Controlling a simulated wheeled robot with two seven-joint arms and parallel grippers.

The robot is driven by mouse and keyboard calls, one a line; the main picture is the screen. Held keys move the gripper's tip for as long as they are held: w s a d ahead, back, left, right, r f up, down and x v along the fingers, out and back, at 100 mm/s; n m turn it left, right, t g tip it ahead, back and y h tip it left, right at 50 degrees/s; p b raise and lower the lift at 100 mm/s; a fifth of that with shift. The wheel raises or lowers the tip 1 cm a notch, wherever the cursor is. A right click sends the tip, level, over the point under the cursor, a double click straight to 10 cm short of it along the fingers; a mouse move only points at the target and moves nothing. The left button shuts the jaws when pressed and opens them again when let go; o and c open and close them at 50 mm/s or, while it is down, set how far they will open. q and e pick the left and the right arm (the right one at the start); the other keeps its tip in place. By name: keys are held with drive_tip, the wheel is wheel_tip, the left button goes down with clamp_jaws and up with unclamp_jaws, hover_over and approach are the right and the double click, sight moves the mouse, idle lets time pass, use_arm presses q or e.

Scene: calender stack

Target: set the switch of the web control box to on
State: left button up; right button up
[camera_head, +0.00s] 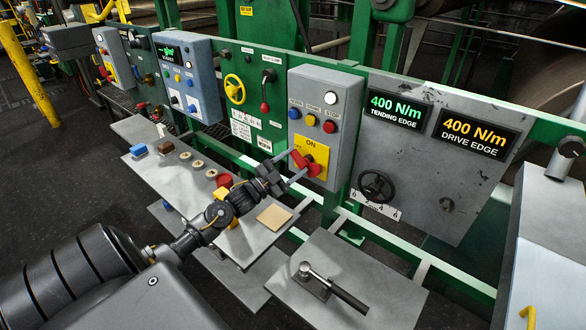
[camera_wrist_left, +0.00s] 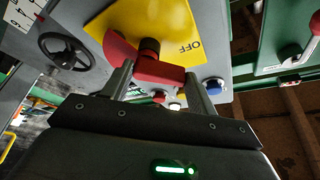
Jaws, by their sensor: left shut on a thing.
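The grey web control box (camera_head: 344,97) hangs on the green rail in the middle of the head view. Its yellow switch plate (camera_head: 318,150) reads ON at the top; the wrist view shows OFF on the plate (camera_wrist_left: 172,22). The red rotary switch handle (camera_head: 314,169) sits slanted on this plate, and its exact setting is hard to tell. My left gripper (camera_head: 285,168) reaches it from the lower left. In the wrist view, the fingers stand on both sides of the red handle (camera_wrist_left: 155,72), shut on it. My right gripper is out of view.
A blue control box (camera_head: 201,61) and a green panel with a yellow valve wheel (camera_head: 234,89) are on the left. A grey panel with two displays (camera_head: 398,111) and a black handwheel (camera_head: 376,186) is on the right. A shelf with small parts (camera_head: 154,176) lies below.

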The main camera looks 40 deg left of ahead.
use_arm(q)
drive_tip(key=m, duration=0.2)
drive_tip(key=m+g+h, duration=0.1)
drive_tip(key=m, duration=0.1)
drive_tip(key=m+g, duration=0.1)
drive_tip(key=m, duration=0.1)
drive_tip(key=shift+d+r+m+h+b, duration=0.25)
drive_tip(key=shift+r+m+h+b, duration=0.05)
drive_tip(key=shift+r+b, duration=0.1)
drive_tip(key=shift+d+r+m+g+b, duration=0.15)
drive_tip(key=shift+m+g, duration=0.35)
drive_tip(key=shift+m, duration=0.5)
drive_tip(key=shift+d+r+m+g+b, duration=0.15)
drive_tip(key=shift+m+g, duration=0.35)
drive_tip(key=shift+m, duration=0.5)
drive_tip(key=shift+f, duration=0.1)
drive_tip(key=o, duration=1)
drive_tip(key=shift+s+a+f, duration=0.1)
drive_tip(key=shift+s+a, duration=0.15)
drive_tip(key=shift+s, duration=0.25)
drive_tip(key=b+v, duration=0.2)
drive_tip(key=v, duration=0.7)
drive_tip(key=shift+s, duration=0.4)
